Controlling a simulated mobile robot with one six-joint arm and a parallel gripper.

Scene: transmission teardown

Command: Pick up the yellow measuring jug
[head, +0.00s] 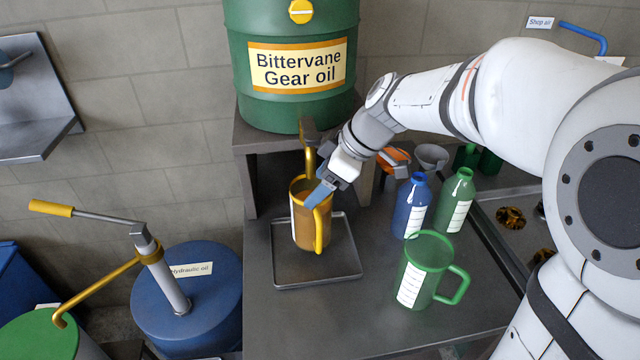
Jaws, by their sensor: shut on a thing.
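The yellow measuring jug (309,232) is upright on or just above the metal drip tray (346,270); I cannot tell whether its base touches. It is see-through with a yellow rim and handle, and amber liquid shows inside. My gripper (321,194) is shut on the jug near its rim and upper handle, coming from the upper right. The blue fingers hide part of the rim. A brass tap (309,150) from the green drum stands right above the jug.
The green gear oil drum (290,105) rests on a dark stand behind the jug. A green jug (425,270), a blue bottle (411,205) and a green bottle (457,200) stand to the right. A blue drum (215,290) with a pump stands left. The bench front is clear.

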